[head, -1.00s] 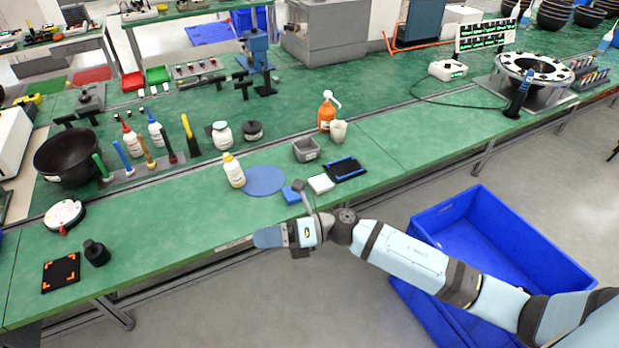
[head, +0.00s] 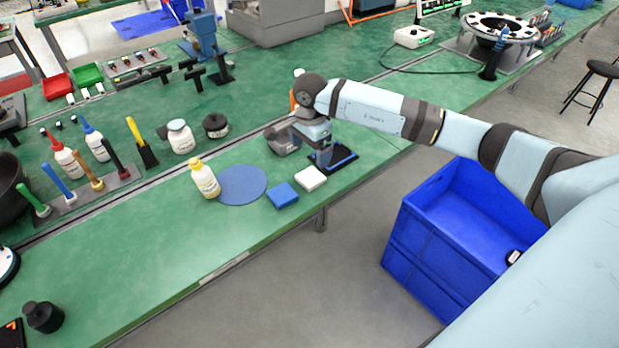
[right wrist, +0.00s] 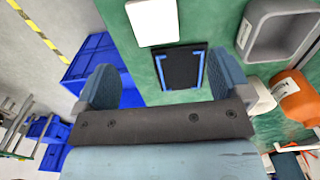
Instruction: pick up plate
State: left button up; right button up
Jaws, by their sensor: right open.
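A flat black plate (head: 345,158) with blue edge strips lies on the green bench near its front edge. It shows whole in the right wrist view (right wrist: 180,70), between and beyond the fingers. My right gripper (head: 321,156) is above the plate, pointing down, and covers part of it in the head view. In the right wrist view my right gripper (right wrist: 165,66) is open with nothing between its fingers. I cannot tell the exact height of the gap. My left gripper is not in view.
A white block (head: 311,178), a blue block (head: 283,195) and a blue disc (head: 241,185) lie to the plate's left. A grey bin (right wrist: 275,35) and an orange bottle (right wrist: 299,97) stand close by. A blue crate (head: 460,225) is on the floor beside the bench.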

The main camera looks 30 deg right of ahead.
aim_at(309, 177)
notch_tip(309, 177, down, 3)
jog(key=shift+a+f, duration=0.1)
jog(key=shift+f, duration=0.1)
jog(key=f, duration=0.4)
jog(key=shift+s+a+f, duration=0.2)
jog(key=shift+s+a, duration=0.1)
jog(key=shift+s, duration=0.1)
jog(key=shift+f, duration=0.5)
jog(key=c, duration=1)
jog(key=shift+r, duration=0.1)
